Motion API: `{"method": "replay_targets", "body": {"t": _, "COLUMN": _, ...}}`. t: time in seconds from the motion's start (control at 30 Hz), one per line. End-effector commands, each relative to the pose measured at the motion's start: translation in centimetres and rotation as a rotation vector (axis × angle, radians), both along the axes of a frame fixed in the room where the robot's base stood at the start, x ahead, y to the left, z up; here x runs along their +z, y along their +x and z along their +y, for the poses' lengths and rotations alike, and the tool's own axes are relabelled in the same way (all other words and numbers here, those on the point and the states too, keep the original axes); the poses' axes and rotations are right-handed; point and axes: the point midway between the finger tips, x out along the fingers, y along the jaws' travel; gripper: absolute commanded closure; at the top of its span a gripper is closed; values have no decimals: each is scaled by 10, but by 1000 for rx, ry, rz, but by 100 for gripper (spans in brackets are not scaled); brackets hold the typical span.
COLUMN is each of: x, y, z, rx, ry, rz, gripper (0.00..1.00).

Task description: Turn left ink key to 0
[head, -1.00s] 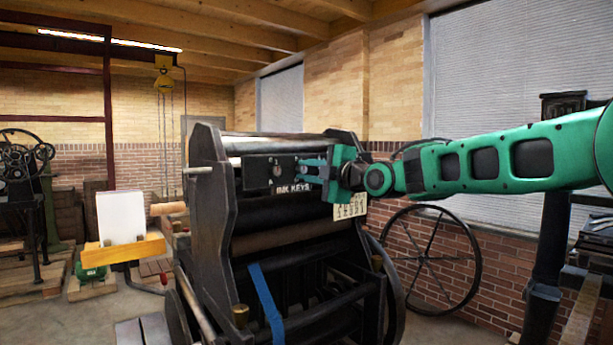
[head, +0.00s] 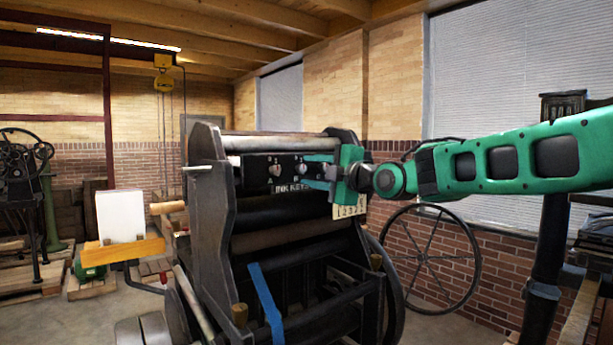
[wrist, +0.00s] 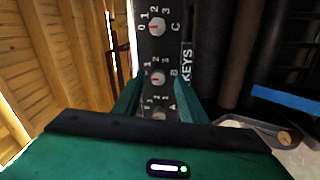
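The black ink-key panel (head: 262,172) is on the upper front of the press, marked INK KEYS. The left ink key (head: 275,170) is a small pale knob, uncovered in the head view. In the wrist view, knob C (wrist: 157,27) has its red mark at 0. Knob B (wrist: 158,79) is below it, also with its red mark to the left. Knob A (wrist: 160,116) is lowest, partly hidden by my gripper; its setting is unclear. My green gripper (head: 306,171) is open with nothing in it, its fingers apart in front of the panel, right of the left key.
The dark press frame (head: 220,215) and its rollers surround the panel. A large spoked wheel (head: 427,259) stands at the right. A blue strap (head: 267,303) hangs below the rollers. A paper stack (head: 121,215) stands at the left.

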Motion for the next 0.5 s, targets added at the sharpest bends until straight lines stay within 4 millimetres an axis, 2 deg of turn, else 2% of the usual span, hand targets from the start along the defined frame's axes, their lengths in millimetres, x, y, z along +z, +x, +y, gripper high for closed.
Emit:
{"method": "replay_targets", "body": {"t": 0.3, "x": 0, "y": -49, "z": -34, "rx": -1, "ry": 0, "rz": 0, "gripper": 62}}
{"method": "replay_targets", "body": {"t": 0.5, "x": -1, "y": -65, "z": -44, "rx": 0, "ry": 0, "rz": 2, "gripper": 62}}
